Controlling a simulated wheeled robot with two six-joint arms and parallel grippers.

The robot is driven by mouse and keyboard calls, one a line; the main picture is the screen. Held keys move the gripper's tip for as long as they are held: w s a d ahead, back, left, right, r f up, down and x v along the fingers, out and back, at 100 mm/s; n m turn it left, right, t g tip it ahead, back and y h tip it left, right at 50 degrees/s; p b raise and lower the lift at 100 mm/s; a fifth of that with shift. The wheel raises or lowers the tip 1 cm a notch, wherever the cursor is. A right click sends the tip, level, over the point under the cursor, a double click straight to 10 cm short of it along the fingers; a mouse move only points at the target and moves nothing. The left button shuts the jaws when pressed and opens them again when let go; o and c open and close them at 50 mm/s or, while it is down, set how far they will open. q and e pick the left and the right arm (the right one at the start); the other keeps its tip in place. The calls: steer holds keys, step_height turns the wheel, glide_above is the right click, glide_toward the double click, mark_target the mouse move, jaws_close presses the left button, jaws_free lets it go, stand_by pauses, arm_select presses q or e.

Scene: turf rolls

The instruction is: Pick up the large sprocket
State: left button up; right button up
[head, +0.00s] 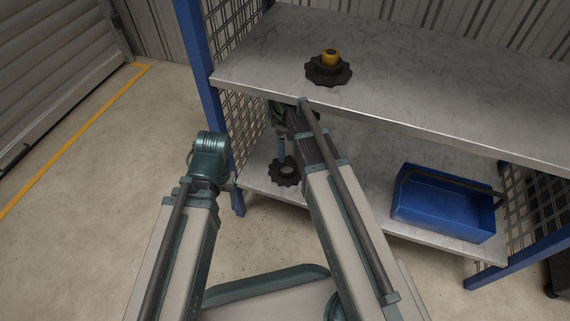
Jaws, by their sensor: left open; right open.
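A dark toothed sprocket (343,73) lies flat on the upper shelf, with a yellow collar-like piece (330,56) on its middle. A second dark sprocket (286,172) with a hole in its centre lies on the lower shelf and looks smaller in the picture. My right gripper (282,152) is open and points down just above the lower sprocket, below the upper shelf's front edge. Its arm hides part of it, and I cannot tell if it touches the sprocket. My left arm's wrist is left of the rack, and its gripper is hidden behind it.
The upper shelf (440,100) overhangs the lower shelf (355,195). A blue bin (440,212) stands on the lower shelf at right. Blue posts (197,60) and mesh sides (235,40) bound the rack. The concrete floor at left is clear.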

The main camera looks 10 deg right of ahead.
steer(key=b, duration=0.7)
glide_above(287, 172)
steer(key=shift+a+f, duration=0.15)
steer(key=shift+f, duration=3.35)
step_height(287, 172, down, 5)
steer(key=b, duration=0.5)
steer(key=shift+f, duration=0.1)
jaws_close()
